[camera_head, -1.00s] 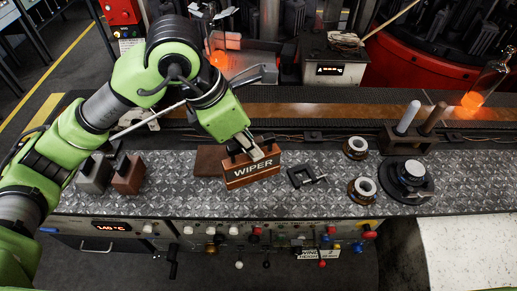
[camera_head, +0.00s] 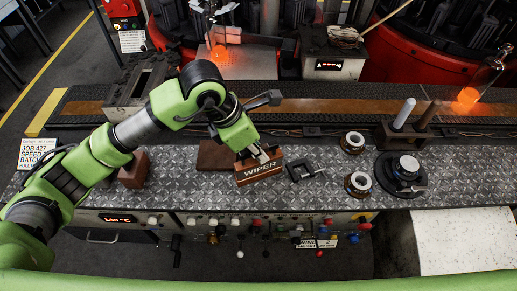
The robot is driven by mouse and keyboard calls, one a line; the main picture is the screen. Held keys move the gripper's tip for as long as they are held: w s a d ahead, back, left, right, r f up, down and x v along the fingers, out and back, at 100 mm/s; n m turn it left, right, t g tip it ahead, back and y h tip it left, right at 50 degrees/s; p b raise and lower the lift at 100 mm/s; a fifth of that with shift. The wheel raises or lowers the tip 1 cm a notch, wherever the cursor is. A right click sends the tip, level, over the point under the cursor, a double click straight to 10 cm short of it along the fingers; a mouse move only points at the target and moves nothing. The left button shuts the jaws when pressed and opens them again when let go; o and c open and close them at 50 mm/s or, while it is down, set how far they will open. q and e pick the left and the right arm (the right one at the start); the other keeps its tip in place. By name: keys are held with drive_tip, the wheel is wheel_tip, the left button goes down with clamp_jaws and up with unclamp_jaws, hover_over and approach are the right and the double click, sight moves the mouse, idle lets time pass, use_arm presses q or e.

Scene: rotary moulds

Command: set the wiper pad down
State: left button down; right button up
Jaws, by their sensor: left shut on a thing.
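The wiper pad (camera_head: 261,173) is a brown block with a black label reading WIPER on its front. My left gripper (camera_head: 257,156) comes down on it from above and is shut on it. The pad is at the bench top, slightly tilted in the picture; I cannot tell whether its underside touches the plate. A flat brown patch (camera_head: 213,157) lies on the bench just left of the pad. My right gripper is not in view.
A black clamp-like piece (camera_head: 305,171) lies close right of the pad. A brown block (camera_head: 134,170) is at left. Glowing glass (camera_head: 468,97) is on the conveyor behind.

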use_arm(q)
drive_tip(key=c, duration=2.1)
unclamp_jaws()
drive_tip(key=shift+f, duration=0.1)
drive_tip(key=b+v, duration=0.2)
drive_tip(key=v, duration=0.9)
drive_tip(key=shift+a, duration=0.1)
drive_tip(key=shift+s+a+r, duration=0.15)
drive_tip(key=shift+a+r, duration=0.05)
drive_tip(key=shift+r, duration=0.4)
drive_tip(key=shift+f, duration=0.1)
